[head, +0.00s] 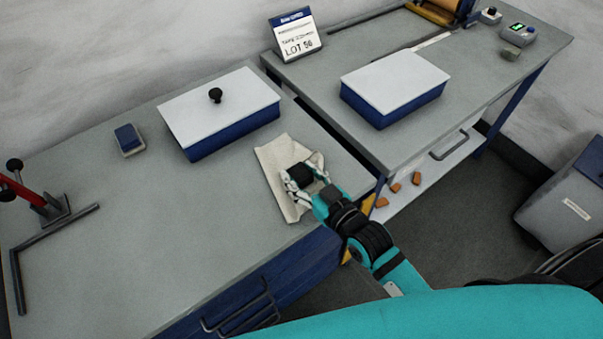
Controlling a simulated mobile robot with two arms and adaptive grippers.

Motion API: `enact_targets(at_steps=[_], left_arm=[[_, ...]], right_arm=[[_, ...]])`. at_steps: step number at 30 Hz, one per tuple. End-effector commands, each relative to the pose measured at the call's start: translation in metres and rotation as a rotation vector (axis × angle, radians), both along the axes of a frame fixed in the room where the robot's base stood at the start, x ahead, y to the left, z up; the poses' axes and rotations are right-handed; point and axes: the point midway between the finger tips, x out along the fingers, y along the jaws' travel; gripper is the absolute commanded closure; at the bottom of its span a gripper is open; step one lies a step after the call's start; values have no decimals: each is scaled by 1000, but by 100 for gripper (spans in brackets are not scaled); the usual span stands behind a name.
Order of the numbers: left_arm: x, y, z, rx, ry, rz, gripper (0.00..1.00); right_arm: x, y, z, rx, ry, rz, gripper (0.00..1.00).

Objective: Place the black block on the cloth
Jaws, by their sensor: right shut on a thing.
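The black block (301,174) is a small dark piece between the fingers of my right gripper (302,176). My right gripper is shut on it, over the right part of the beige cloth (272,170). The cloth lies slightly creased on the left table, near its right edge. I cannot tell whether the block touches the cloth or is held just above it. The gripper and block hide part of the cloth. My left gripper is not in view.
On the left table (110,240) stand a blue box with a white knobbed lid (215,110), a small blue-topped block (129,139) and a red tool (35,195) with a metal angle. The right table holds another lidded box (395,88) and a LOT 56 sign (296,35). The front-left tabletop is clear.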

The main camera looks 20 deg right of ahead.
Motion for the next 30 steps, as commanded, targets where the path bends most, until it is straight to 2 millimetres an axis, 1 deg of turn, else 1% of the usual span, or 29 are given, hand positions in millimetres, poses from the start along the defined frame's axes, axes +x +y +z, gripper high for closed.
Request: enact_targets(at_steps=[9,10,15,23,26,28,30], left_arm=[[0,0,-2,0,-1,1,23],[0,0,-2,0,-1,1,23],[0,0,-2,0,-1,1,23],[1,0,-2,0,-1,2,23],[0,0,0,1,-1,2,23],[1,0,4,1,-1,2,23],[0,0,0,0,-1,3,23]], right_arm=[[0,0,-5,1,-3,0,100],[0,0,-8,-1,4,1,52],[-1,0,-8,-2,5,1,30],[0,0,-8,-1,4,1,30],[0,0,-2,-1,2,1,30],[0,0,8,0,0,0,30],[-12,-4,4,-2,6,0,30]])
